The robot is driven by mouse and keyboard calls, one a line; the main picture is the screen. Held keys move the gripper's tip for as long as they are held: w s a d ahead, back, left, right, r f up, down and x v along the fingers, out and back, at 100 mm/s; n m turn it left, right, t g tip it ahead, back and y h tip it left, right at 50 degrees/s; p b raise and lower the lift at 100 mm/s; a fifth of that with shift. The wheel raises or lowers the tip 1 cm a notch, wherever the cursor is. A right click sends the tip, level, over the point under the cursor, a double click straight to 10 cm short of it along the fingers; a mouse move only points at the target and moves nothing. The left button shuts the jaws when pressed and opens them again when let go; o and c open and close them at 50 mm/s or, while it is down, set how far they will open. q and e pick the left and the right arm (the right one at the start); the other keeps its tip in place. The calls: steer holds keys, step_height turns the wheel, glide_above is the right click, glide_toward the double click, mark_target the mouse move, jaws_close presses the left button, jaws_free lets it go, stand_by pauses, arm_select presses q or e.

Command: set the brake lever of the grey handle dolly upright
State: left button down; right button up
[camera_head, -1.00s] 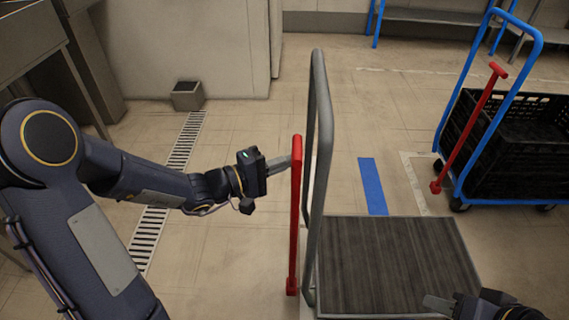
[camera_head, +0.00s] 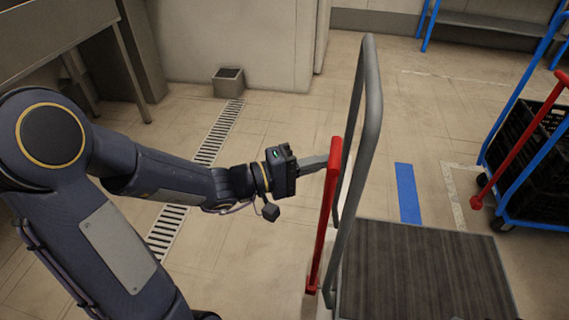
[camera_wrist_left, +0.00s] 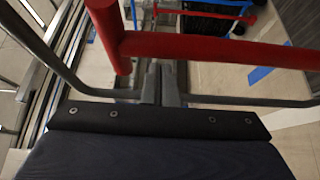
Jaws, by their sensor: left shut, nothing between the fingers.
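The grey handle dolly has a tall grey tube handle (camera_head: 372,110) and a dark ribbed deck (camera_head: 425,270). Its red brake lever (camera_head: 325,215) stands close to upright beside the handle, its top leaning slightly to the right in the head view. My left gripper (camera_head: 322,163) is shut and empty, its fingertips at the upper end of the lever; contact is unclear. In the left wrist view the red lever (camera_wrist_left: 220,48) crosses in front of the shut fingers (camera_wrist_left: 160,85). My right gripper is out of view.
A blue-handled dolly (camera_head: 530,120) with a black crate (camera_head: 525,135) and its own red lever (camera_head: 518,140) stands at the right. A floor drain (camera_head: 220,132), a small grey bin (camera_head: 229,82) and blue floor tape (camera_head: 408,192) lie around. Floor behind the dolly is free.

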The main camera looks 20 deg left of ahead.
arm_select(q)
steer(key=s+a+p, duration=0.1)
steer(key=s+a, duration=0.3)
steer(key=a, duration=0.5)
steer(key=shift+s+p, duration=0.2)
steer(key=shift+p, duration=0.2)
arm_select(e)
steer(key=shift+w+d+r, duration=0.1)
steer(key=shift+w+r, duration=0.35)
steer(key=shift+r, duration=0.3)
arm_select(q)
steer(key=shift+f, duration=0.1)
